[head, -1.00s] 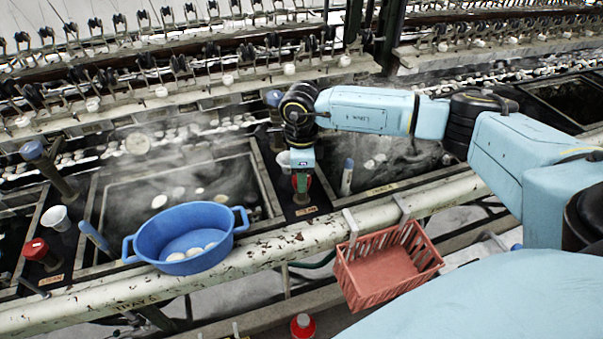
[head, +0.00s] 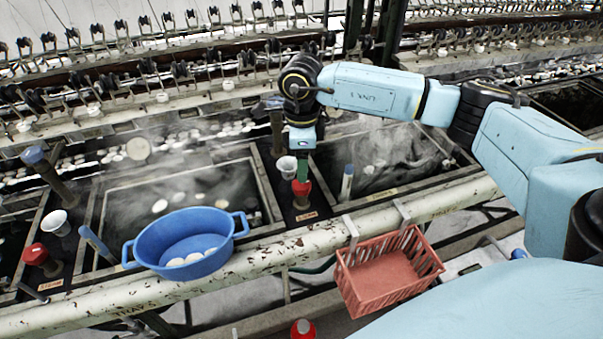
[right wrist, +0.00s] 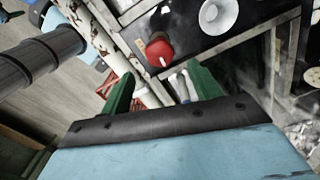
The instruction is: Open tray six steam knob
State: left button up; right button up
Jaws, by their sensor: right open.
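A red steam knob (head: 301,187) stands on the dark panel between two steaming basins, with a small label in front that I cannot read. My right gripper (head: 303,172) is just above and behind this knob in the head view, pointing down. In the right wrist view its green fingers (right wrist: 162,85) are spread apart with nothing held, and the red knob (right wrist: 160,51) shows beyond them, clear of both. Another red knob (head: 35,253) stands at the far left. My left gripper is not in view.
A white cup (head: 287,166) and a blue-topped post (head: 347,180) flank the knob closely. A blue tub (head: 185,224) sits at the front rail (head: 290,246), and a red basket (head: 345,283) hangs from it. Steaming basins (head: 265,178) lie on both sides.

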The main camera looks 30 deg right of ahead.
notch_tip(320, 180, up, 7)
dwell(0.3)
